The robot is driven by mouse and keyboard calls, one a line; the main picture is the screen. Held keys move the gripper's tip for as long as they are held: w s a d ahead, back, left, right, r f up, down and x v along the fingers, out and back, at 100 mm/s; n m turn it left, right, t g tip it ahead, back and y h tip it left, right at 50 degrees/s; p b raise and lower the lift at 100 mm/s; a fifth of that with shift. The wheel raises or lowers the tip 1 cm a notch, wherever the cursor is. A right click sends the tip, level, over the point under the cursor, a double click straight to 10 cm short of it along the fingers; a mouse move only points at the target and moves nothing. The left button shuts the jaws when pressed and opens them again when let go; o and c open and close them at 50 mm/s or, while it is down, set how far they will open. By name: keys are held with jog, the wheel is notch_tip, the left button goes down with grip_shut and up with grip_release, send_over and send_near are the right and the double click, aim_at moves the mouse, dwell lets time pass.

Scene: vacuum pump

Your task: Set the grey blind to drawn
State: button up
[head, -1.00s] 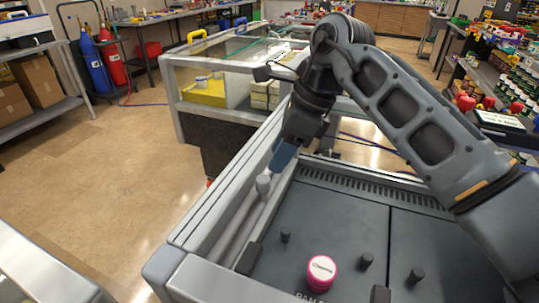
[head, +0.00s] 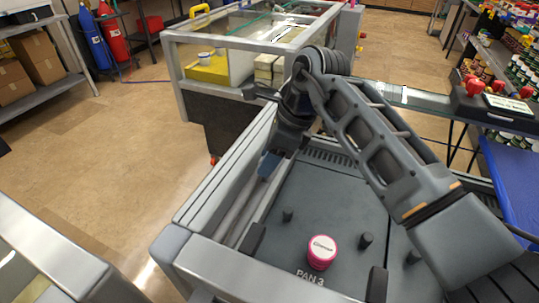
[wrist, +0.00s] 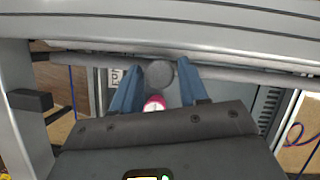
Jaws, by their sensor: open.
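A grey bar (head: 232,213), seemingly the edge of the grey blind, runs along the inside of the left wall of the bench frame (head: 205,205). In the wrist view the bar (wrist: 235,75) crosses the picture and carries a round grey knob (wrist: 160,73). My gripper (head: 267,166) is at the bar, with its blue fingers pointing down. In the wrist view my open gripper (wrist: 158,88) has one finger on each side of the knob. I cannot tell whether the fingers touch it. In the head view the gripper hides the knob.
A pink-rimmed tin (head: 321,252) stands on the dark panel (head: 330,205) among several short black pegs. A glass-sided case (head: 235,60) stands behind. Open floor (head: 110,150) lies to the left, and a blue surface (head: 515,185) is at the right.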

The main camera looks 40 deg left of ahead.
jog(key=shift+c, duration=0.4)
grip_shut()
